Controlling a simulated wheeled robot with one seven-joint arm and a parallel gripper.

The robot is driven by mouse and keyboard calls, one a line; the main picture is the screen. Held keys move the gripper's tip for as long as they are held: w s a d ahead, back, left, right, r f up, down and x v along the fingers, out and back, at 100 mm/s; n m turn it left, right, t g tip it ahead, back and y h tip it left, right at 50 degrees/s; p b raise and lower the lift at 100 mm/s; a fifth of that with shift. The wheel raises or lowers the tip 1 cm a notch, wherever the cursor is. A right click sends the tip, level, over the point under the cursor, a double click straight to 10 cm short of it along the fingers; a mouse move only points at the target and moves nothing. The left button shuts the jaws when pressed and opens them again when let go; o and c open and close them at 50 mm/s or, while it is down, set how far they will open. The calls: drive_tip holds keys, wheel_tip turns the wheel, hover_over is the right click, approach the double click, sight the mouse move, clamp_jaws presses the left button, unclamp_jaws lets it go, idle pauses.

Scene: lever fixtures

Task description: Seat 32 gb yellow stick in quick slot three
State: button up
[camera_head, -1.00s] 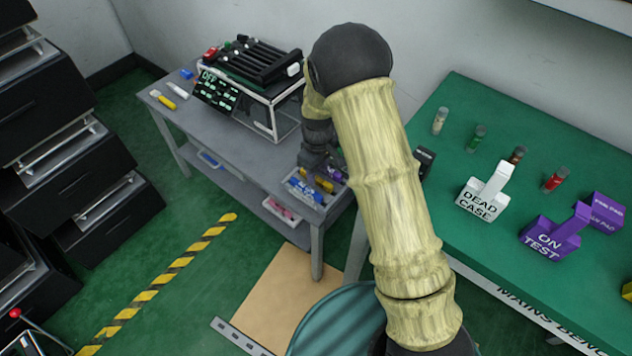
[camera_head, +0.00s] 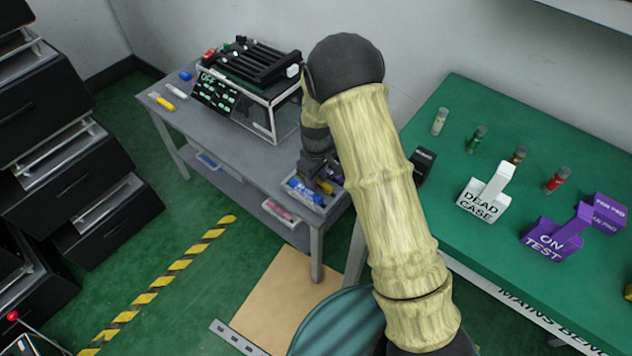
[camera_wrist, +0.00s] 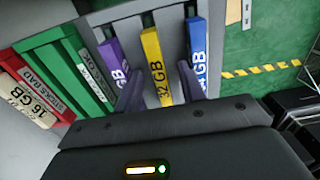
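The yellow stick (camera_wrist: 156,68), marked 32 GB, stands in a grey tray between a purple stick (camera_wrist: 112,62) and a blue stick (camera_wrist: 197,50). In the wrist view my gripper (camera_wrist: 160,84) is open, with one finger on each side of the yellow stick. I cannot tell whether the fingers touch it. In the head view my gripper is over the tray (camera_head: 318,209) at the right end of the grey table, and mostly hidden by my arm. An open-frame unit (camera_head: 270,112) with black slots stands on that table. Its slot numbers are not readable.
The wrist view shows a green rack (camera_wrist: 45,45) with labelled sections left of the tray. Pens (camera_head: 162,101) lie at the grey table's left end. A green bench (camera_head: 455,140) at right holds vials and labelled blocks. Dark drawers (camera_head: 60,130) stand at left.

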sight(317, 179)
drive_tip(key=shift+f, duration=0.15)
idle(0.3)
clamp_jaws()
wheel_tip(317, 179, up, 10)
drive_tip(key=p, duration=0.2)
drive_tip(key=shift+r, duration=0.25)
idle(0.6)
